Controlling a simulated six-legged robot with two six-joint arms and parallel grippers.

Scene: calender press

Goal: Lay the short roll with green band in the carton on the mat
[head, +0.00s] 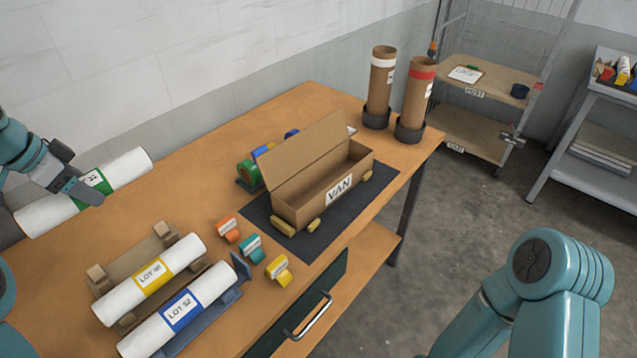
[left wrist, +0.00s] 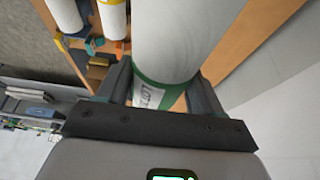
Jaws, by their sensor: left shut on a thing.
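The white roll with a green band (head: 128,168) is held in the air at the far left, above the table. My left gripper (head: 88,188) is shut around it at the green band. In the left wrist view the roll (left wrist: 185,35) runs up between the two fingers (left wrist: 160,95), its band right at them. The open carton (head: 302,198), labelled VAN, stands on the dark mat (head: 318,242) to the right of the roll, with its lid flap raised at the back. The carton looks empty, though part of its inside is hidden. My right arm shows at bottom right; its gripper is out of view.
A yellow-banded roll (head: 128,296) and a blue-banded roll (head: 208,287) lie on cradles in front. Small coloured tags (head: 250,247) stand between them and the mat. Two upright brown tubes (head: 381,85) stand at the back corner. Tape rolls (head: 248,173) sit behind the carton.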

